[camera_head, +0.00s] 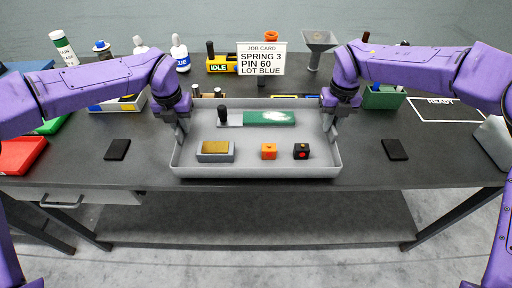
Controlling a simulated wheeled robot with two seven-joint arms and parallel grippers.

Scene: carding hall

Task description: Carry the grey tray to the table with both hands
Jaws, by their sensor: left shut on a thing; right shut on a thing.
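The grey tray (256,172) is at the middle of the dark table (105,172), near its front edge. I cannot tell whether it rests on the top or is held just above it. It holds a green board with a dark-handled tool (268,118), a grey block with a tan top (215,151), an orange cube (268,151) and a black cube with a red dot (301,151). My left gripper (181,135) is shut on the tray's left wall. My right gripper (329,128) is shut on its right wall.
Behind the tray stand a job card (262,60), a yellow IDLE block (221,64), white bottles (180,54) and a grey funnel (319,45). Dark pads lie left (117,149) and right (395,149) of the tray. A red bin (20,155) is at far left.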

